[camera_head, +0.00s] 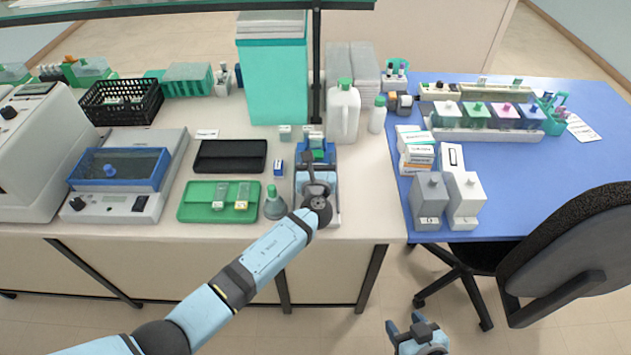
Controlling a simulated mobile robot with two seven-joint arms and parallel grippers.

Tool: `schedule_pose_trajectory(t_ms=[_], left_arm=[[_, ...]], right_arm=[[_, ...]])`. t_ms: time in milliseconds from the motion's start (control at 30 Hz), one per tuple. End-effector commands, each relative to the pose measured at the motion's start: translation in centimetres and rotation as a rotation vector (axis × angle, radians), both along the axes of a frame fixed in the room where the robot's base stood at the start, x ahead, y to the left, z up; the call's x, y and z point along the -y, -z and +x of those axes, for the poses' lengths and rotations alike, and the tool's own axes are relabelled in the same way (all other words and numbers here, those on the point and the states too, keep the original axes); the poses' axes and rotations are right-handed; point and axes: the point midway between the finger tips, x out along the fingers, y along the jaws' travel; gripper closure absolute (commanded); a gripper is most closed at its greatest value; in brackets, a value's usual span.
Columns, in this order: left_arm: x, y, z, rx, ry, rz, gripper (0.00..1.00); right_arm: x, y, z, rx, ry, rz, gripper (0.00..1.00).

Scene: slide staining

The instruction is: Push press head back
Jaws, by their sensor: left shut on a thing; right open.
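My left gripper (316,160) is over a small press with a pale base (334,212) near the front edge of the bench. It is shut on a blue part at the back of the press, which looks like the press head (317,142). The gripper and wrist cover most of the press, so the contact and the head's exact tilt are hidden. My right gripper (405,326) is open and empty, low in front of the bench, away from the press.
Left of the press are a green-capped bottle (274,204), a green tray (190,202) and a black case (230,155). A white jug (344,112) stands behind to the right. A chair (575,240) is at right.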

Motion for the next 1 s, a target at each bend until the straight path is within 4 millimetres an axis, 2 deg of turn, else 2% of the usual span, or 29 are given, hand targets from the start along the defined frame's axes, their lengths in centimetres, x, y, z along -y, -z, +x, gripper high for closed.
schedule_pose_trajectory(t_ms=[367, 400, 867, 1000], left_arm=[[0.32, -0.11, 0.64, -0.001, 0.007, -0.005, 0.69], [0.31, -0.13, 0.65, -0.001, 0.006, -0.005, 0.17], [0.13, 0.05, 0.56, -0.003, 0.003, -0.002, 0.17], [0.14, 0.09, -0.3, -0.003, 0.004, -0.004, 0.17]], right_arm=[[-0.22, -0.29, 0.21, 0.013, -0.006, 0.004, 0.44], [-0.19, -0.29, 0.23, 0.013, -0.005, 0.003, 0.44], [0.29, 0.22, 0.18, 0.006, -0.001, -0.005, 0.44], [0.22, 0.22, 0.17, 0.006, -0.002, -0.005, 0.44]])
